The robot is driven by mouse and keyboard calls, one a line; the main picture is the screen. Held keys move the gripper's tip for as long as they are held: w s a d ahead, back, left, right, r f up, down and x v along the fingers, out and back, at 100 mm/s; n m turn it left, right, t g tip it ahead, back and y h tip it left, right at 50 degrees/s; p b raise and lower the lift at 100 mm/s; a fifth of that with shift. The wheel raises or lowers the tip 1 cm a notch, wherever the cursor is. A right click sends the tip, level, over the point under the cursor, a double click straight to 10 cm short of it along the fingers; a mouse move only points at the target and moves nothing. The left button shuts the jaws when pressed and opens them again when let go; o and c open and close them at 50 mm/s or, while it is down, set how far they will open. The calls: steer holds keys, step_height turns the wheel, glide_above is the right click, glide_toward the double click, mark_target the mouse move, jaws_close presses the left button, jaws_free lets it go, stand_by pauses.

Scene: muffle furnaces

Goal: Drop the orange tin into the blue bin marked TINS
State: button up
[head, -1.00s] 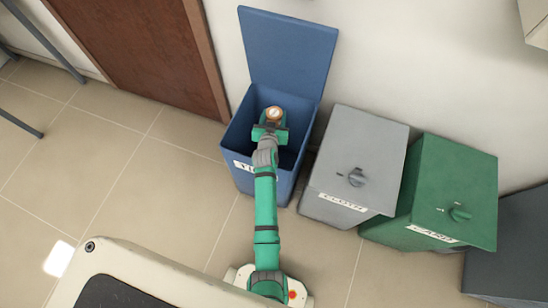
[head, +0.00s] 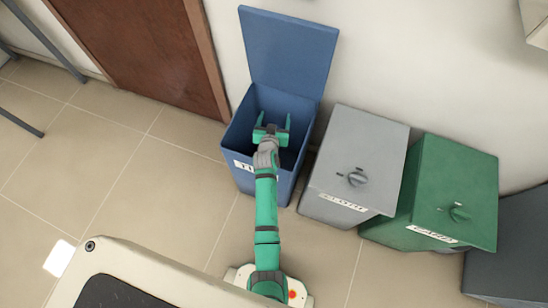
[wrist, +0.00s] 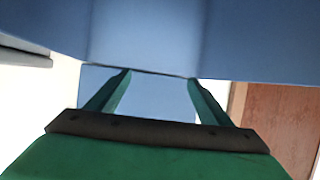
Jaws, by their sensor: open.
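The blue bin (head: 239,135) stands against the wall with its lid (head: 287,50) raised and a white label, only partly readable, on its front. My gripper (head: 273,118) is over the bin's mouth, with its two green fingers apart and nothing between them. In the wrist view the open fingers (wrist: 158,82) have only blue bin surface between them. The orange tin does not show in any view now; the bin's floor is hidden behind my gripper and the bin walls.
A grey bin (head: 362,150) and a green bin (head: 465,180), both closed with knobs on top, stand to the right. A dark grey box (head: 515,240) is beyond them. A brown door (head: 135,50) is at the left.

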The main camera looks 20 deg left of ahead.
steer(key=v, duration=1)
steer(key=shift+s+r, duration=0.2)
steer(key=s+d+r, duration=0.1)
steer(key=s+d, duration=0.2)
steer(key=s, duration=0.3)
steer(key=s+d+m, duration=0.1)
steer(key=s+d, duration=0.3)
steer(key=s, duration=0.3)
steer(key=s+d+r, duration=0.1)
steer(key=s+d, duration=0.2)
steer(key=s, duration=0.3)
steer(key=s+d+r+t+h, duration=0.1)
steer(key=s+d+r, duration=0.2)
steer(key=s+r, duration=0.3)
steer(key=s+d+r+m+h, duration=0.1)
steer(key=s+d+r, duration=0.3)
steer(key=s+r, duration=0.3)
steer(key=s, duration=0.2)
steer(key=shift+s+d+r+t+h, duration=0.25)
steer(key=shift+s+r+t+h, duration=0.05)
steer(key=shift+s+t+h, duration=0.1)
steer(key=shift+s+r, duration=0.15)
steer(key=shift+s, duration=0.05)
steer(key=shift+c, duration=0.2)
